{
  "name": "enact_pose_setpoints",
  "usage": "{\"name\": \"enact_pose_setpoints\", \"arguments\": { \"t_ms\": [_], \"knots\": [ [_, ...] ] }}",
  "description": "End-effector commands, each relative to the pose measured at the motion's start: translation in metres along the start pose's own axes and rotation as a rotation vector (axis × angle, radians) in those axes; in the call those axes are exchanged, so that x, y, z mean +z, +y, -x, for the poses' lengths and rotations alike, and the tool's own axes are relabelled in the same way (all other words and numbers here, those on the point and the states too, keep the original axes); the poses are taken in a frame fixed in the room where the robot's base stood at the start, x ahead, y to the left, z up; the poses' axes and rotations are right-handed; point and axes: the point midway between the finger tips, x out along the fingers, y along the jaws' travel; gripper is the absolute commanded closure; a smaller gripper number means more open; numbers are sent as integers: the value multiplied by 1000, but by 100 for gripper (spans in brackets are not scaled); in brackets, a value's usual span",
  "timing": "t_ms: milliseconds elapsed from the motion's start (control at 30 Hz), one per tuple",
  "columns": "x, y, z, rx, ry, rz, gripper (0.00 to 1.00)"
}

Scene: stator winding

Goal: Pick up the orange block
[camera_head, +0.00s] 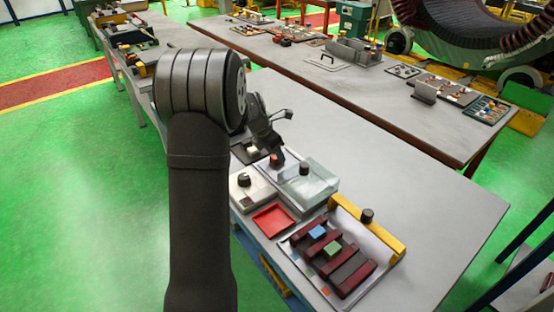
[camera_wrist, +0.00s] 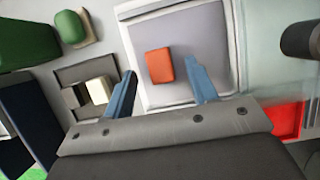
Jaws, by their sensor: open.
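The orange block (camera_wrist: 159,65) lies on a pale grey, light-rimmed tray (camera_wrist: 211,40) in the wrist view. It sits slightly tilted between the lines of my two blue fingers and just beyond their tips. My gripper (camera_wrist: 160,80) is open, with a finger to each side of the block and none seen touching it. In the head view my gripper (camera_head: 274,146) hangs over the near part of the table, and the block (camera_head: 276,160) shows small just below it, partly hidden.
A clear box with a black knob (camera_head: 304,168) stands close to the right. A red tray (camera_head: 273,219), a white box (camera_head: 248,190) and a fixture with dark bars and a yellow rail (camera_head: 375,232) stand nearer. A white block (camera_wrist: 98,90) lies left of the gripper.

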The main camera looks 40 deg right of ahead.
Motion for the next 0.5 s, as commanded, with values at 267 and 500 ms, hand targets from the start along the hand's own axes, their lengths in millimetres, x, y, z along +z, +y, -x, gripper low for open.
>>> {"name": "enact_pose_setpoints", "arguments": {
  "t_ms": [267, 500],
  "knots": [
    [0, 0, -17, 0, -1, 0, 47],
    [0, 0, -16, 0, -1, 0, 81]
  ]
}}
